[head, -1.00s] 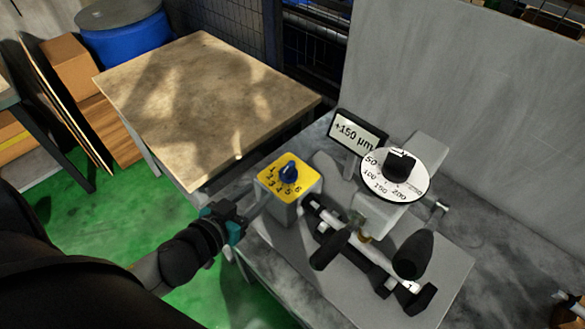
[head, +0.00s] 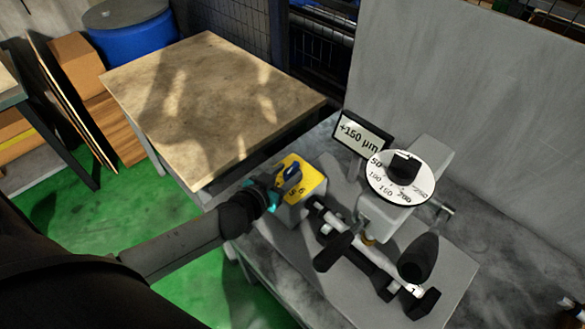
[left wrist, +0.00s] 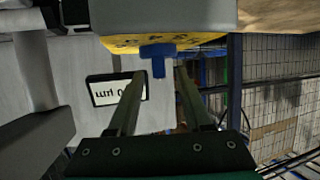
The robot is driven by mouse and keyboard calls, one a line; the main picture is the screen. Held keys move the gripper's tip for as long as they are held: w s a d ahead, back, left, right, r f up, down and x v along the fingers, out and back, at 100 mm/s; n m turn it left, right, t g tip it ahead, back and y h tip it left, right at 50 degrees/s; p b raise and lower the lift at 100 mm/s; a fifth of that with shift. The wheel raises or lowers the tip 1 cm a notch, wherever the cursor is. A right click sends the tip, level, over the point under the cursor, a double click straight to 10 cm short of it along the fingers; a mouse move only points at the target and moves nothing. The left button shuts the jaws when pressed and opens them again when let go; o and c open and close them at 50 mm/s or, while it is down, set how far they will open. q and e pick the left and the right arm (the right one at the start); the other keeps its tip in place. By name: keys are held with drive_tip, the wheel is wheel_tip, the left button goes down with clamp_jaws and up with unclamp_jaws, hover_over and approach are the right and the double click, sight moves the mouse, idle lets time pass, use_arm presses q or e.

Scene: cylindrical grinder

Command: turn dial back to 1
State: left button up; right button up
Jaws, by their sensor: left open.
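The yellow dial box (head: 311,175) has a yellow numbered top with a blue knob (head: 291,172) on it. My left gripper (head: 281,182) reaches over the box from the left and hides part of the numbers. In the left wrist view the blue knob (left wrist: 158,58) stands between the two open fingertips (left wrist: 156,76), with gaps at its sides. The yellow face (left wrist: 125,42) shows only as a thin strip, so I cannot read the knob's setting. My right gripper is not in view.
Right of the box stand a white graduated dial (head: 385,185) with a black knob, a sign (head: 361,136) reading "+150 µm", and black handles (head: 417,257). A wooden-topped table (head: 210,105) lies behind left, a grey panel (head: 470,90) behind right.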

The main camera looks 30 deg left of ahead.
sight(289, 172)
use_arm(q)
drive_tip(key=shift+x, duration=1.7)
clamp_jaws()
